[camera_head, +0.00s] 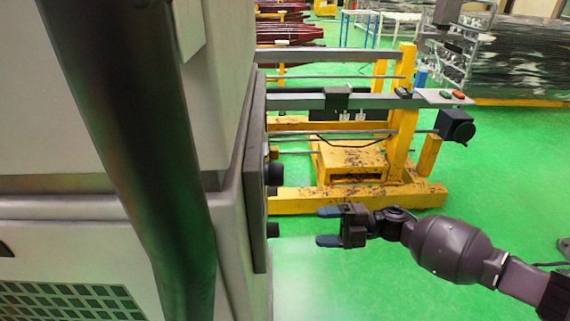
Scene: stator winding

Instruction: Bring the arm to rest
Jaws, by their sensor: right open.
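My right arm comes in from the right edge, stretched out level to the left over the green floor. My right gripper (328,226) is open, with its two dark fingers apart and pointing left. Nothing shows between the fingers. The gripper is in front of the yellow frame's lower beam in the picture and close to the side of the large grey cabinet. My left gripper is not in view.
A large grey machine cabinet (70,245) fills the left, with a dark pipe (140,140) in front. Behind stands a yellow winding frame (345,200) with rails and a dark motor (455,126). Green floor (505,190) lies open at the right.

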